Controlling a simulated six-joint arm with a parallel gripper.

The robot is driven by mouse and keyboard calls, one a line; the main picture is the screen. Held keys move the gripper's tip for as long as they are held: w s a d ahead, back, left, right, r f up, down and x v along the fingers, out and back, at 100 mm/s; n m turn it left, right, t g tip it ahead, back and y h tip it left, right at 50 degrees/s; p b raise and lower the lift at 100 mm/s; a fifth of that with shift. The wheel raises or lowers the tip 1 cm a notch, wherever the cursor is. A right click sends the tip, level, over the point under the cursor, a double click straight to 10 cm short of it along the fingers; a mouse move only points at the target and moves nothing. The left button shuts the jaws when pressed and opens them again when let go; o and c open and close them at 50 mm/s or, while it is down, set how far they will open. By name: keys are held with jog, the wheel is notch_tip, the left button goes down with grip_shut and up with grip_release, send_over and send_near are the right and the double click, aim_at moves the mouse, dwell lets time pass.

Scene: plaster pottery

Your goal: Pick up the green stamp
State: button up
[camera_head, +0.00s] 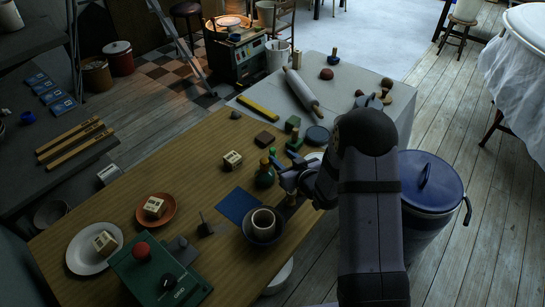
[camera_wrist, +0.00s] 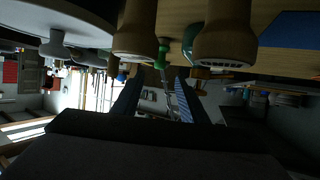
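Several stamp-like pieces stand near my gripper (camera_head: 283,178) in the head view. One is a dark green piece with a wooden knob (camera_head: 264,177), just left of the fingers. A green upright piece (camera_head: 294,142) stands farther back, and a small bright green tip (camera_head: 272,152) shows between them. I cannot tell for sure which is the green stamp. In the wrist view the fingers (camera_wrist: 157,97) are apart, with no object clearly held between them. A green knob (camera_wrist: 162,52) shows beyond the gap, flanked by two large wooden handles (camera_wrist: 134,32) (camera_wrist: 224,38).
A dark bowl with a cup (camera_head: 263,222) stands in front of my gripper, beside a blue sheet (camera_head: 238,206). A dark disc (camera_head: 317,136) and a green block (camera_head: 292,123) lie behind. A blue lidded bin (camera_head: 432,185) stands right of the table. Bare wood (camera_head: 190,175) lies left.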

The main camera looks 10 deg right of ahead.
aim_at(274, 151)
jog(key=shift+x, duration=1)
jog(key=shift+w, duration=0.1)
jog(key=shift+f+p+x, duration=0.1)
jog(key=shift+p+x, duration=0.35)
jog(key=shift+x, duration=0.8)
jog(key=shift+f+p+x, duration=0.15)
jog(key=shift+p+x, duration=0.3)
jog(key=shift+x, duration=0.8)
jog(key=shift+c, duration=0.3)
grip_shut()
